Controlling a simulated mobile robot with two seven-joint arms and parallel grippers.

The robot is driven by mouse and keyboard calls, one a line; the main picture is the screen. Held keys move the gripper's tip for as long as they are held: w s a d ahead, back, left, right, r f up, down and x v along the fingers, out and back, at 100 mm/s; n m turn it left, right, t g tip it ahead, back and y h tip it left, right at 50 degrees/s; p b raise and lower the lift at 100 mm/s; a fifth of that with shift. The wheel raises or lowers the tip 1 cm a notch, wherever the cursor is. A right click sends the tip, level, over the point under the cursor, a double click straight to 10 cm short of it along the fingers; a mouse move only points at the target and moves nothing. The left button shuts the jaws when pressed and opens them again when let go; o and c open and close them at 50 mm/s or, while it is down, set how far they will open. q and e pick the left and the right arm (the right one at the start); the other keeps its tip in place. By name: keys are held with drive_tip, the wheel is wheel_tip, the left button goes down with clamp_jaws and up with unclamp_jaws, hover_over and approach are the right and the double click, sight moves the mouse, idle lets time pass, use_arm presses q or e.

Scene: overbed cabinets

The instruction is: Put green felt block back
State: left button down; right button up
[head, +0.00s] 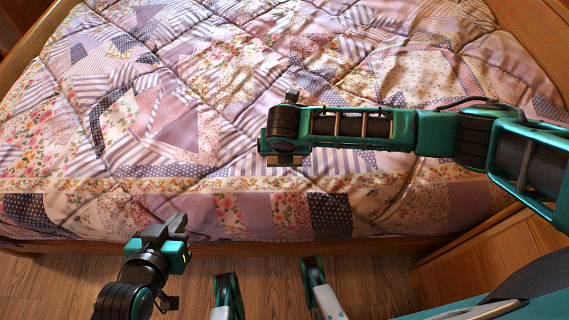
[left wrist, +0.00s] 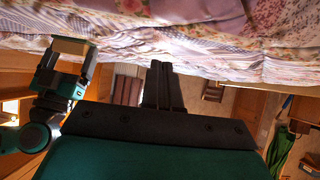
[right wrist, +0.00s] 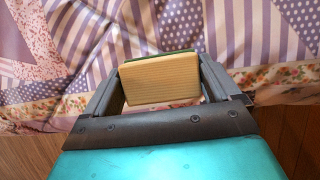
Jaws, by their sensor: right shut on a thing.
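The green felt block (right wrist: 160,79) is a pale wooden block with a thin green layer along its far edge in the right wrist view. My right gripper (right wrist: 160,84) is shut on it, with one finger on each side. In the head view my right gripper (head: 284,160) is over the front part of the bed, pointing down, and mostly hides the block. The block also shows in the left wrist view (left wrist: 77,58). My left gripper (head: 181,222) is low at the bed's front edge, apart from the block. Its fingers are together and empty in the left wrist view (left wrist: 163,70).
A bed with a patchwork quilt (head: 200,110) fills most of the head view. A wooden cabinet (head: 500,262) stands at the lower right. Wooden floor (head: 60,285) is bare in front of the bed. A green item (left wrist: 281,148) shows at the lower right of the left wrist view.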

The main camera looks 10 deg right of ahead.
sight(284, 169)
wheel_tip(284, 169, down, 4)
drive_tip(key=shift+b, duration=0.85)
drive_tip(key=shift+f, duration=0.4)
use_arm(q)
drive_tip(key=shift+w+d+f, duration=0.15)
drive_tip(key=shift+w+d, duration=0.05)
drive_tip(key=shift+d, duration=0.25)
use_arm(e)
drive_tip(key=shift+r, duration=0.1)
drive_tip(key=o, duration=0.7)
drive_tip(key=shift+c, duration=0.2)
